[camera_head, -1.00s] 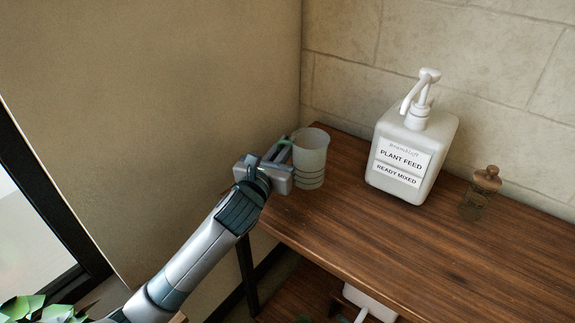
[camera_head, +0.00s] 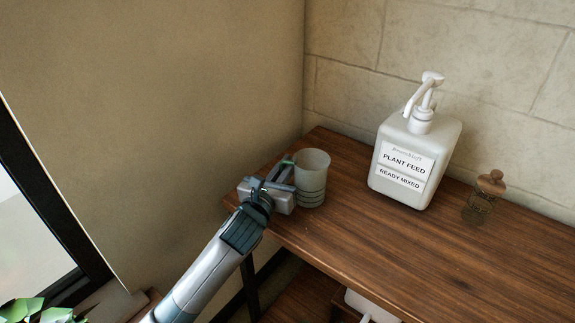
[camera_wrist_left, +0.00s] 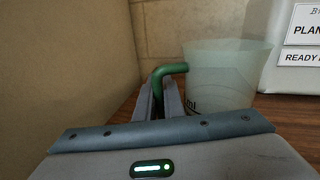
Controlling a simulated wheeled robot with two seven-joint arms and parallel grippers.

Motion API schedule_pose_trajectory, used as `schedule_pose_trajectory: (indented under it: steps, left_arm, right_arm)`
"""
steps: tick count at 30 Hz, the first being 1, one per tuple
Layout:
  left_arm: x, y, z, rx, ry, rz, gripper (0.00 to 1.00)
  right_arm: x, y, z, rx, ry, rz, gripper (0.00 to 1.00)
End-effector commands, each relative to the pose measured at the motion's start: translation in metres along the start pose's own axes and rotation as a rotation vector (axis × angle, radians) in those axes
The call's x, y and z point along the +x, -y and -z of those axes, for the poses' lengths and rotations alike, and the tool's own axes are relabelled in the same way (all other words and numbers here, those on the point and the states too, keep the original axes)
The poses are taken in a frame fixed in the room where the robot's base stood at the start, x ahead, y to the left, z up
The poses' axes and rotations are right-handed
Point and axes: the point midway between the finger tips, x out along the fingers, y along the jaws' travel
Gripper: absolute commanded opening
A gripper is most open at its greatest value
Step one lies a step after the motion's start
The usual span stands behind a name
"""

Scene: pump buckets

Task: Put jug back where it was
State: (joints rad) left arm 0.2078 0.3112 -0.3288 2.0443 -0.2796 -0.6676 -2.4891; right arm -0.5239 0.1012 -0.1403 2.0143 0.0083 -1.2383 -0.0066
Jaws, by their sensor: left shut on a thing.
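The jug (camera_head: 312,178) is a translucent pale cup with dark rings near its base and a green handle. It stands upright at the left end of the wooden table, or just above it; I cannot tell if its base touches. My left gripper (camera_head: 279,174) is at the jug's left side, shut on its handle. In the left wrist view, the green handle (camera_wrist_left: 166,72) lies between the fingers (camera_wrist_left: 160,100), and the jug (camera_wrist_left: 225,78) is to the right. My right gripper is not in view.
A white pump bottle (camera_head: 415,150) labelled plant feed stands right of the jug. A small corked glass jar (camera_head: 481,200) is farther right. The wooden table (camera_head: 370,240) is bare in front. Walls rise behind and at the left. A white container (camera_head: 372,306) sits below.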

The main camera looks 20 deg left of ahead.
Motion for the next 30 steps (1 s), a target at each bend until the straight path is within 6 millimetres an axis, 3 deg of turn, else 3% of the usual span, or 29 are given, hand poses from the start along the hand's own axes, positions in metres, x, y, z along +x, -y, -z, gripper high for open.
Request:
schedule_pose_trajectory:
  steps: [6,7,9,22,30]
  left_arm:
    - [0.0,0.0,0.001,0.0,0.0,0.0,0.0]
    - [0.0,0.0,0.001,-0.001,0.0,0.0,0.13]
    - [0.0,0.0,0.001,-0.001,0.0,0.0,0.27]
    - [-0.003,0.0,0.0,0.0,0.0,0.001,0.27]
    - [-0.033,0.0,0.0,0.001,-0.001,0.001,0.27]
  right_arm:
    - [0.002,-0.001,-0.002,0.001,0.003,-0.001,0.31]
    - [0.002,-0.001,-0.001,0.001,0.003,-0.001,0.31]
    - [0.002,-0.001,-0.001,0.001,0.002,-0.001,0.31]
    - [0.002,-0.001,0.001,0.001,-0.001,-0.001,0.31]
    - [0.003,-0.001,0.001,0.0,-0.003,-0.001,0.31]
